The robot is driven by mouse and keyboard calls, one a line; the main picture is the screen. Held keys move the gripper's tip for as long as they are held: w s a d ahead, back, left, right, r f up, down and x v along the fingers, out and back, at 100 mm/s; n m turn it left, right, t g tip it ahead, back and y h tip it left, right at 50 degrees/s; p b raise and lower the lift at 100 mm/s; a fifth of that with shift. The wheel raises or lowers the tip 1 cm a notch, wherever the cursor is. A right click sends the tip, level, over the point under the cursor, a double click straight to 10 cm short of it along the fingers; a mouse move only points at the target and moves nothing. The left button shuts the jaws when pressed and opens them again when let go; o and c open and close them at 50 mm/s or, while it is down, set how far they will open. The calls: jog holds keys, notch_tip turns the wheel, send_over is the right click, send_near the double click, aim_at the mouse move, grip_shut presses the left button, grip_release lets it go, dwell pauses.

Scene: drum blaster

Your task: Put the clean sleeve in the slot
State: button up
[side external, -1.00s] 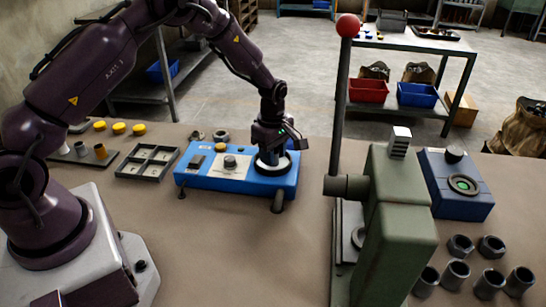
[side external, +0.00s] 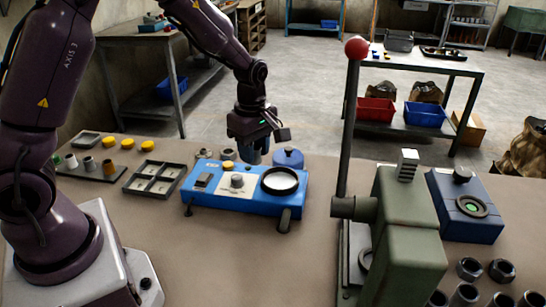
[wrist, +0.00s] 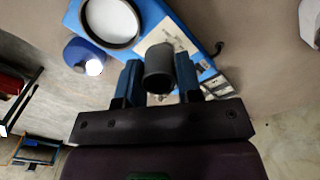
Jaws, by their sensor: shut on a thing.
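My gripper (wrist: 158,80) is shut on a dark grey sleeve (wrist: 159,66), with one blue finger on each side of it in the wrist view. In the side external view my gripper (side external: 254,153) hangs above the rear edge of the blue inspection box (side external: 217,198). The box has a round white dark-rimmed plate (side external: 281,180), which is empty. It also shows at the top of the wrist view (wrist: 110,20). A dark tray (side external: 152,178) with square compartments lies left of the box. I cannot tell from the picture whether the sleeve is clean.
A blue domed pot (side external: 288,158) stands behind the box. A green press (side external: 400,235) with a tall red-knobbed lever (side external: 356,48) rises at the right. Bare bench lies in front.

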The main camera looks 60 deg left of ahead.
jog(key=s+r, duration=0.3)
jog(key=s, duration=0.2)
jog(key=m, duration=1.8)
send_over(154, 214)
notch_tip(154, 214, down, 11)
jog(key=shift+f, duration=3.7)
